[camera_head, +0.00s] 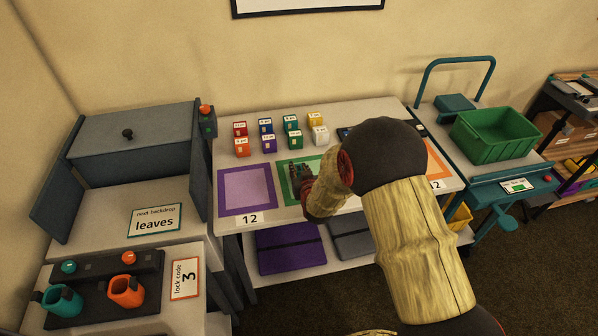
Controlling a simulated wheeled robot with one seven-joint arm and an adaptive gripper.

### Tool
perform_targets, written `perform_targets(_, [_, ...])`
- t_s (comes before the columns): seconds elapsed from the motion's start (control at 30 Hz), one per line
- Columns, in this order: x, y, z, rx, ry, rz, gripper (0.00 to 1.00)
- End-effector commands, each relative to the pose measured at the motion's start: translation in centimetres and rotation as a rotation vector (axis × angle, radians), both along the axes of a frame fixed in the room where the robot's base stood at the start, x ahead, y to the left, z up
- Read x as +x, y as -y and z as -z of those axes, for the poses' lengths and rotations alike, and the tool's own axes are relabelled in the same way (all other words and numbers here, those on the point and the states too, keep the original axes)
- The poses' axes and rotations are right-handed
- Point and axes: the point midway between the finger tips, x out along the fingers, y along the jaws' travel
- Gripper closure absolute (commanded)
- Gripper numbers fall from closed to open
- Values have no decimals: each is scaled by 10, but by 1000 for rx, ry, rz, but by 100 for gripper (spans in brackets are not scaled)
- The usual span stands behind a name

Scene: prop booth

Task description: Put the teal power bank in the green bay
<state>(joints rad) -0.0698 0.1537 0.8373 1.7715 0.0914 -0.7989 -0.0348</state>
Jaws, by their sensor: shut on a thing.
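The green bay (285,169) is a green-framed square on the white table, between the purple bay and my arm. My gripper (299,183) points down over this bay, low near its surface. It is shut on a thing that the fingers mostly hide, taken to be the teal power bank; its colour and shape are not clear. I cannot tell whether the held thing touches the bay.
The purple bay (247,189) lies left of the green one. Several small coloured boxes (268,143) stand behind the bays. An orange bay (437,167) is partly hidden by my arm. A green crate (494,136) stands on a cart at right.

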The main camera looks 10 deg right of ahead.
Motion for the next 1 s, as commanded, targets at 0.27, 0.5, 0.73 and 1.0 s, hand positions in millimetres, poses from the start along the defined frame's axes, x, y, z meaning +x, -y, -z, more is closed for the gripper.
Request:
perform_targets(0.27, [1,0,0,0,2,0,100])
perform_targets(0.5, [0,0,1,0,1,0,68])
perform_targets(0.73, [0,0,1,0,1,0,60])
perform_targets(1.0, [0,0,-2,0,1,0,60])
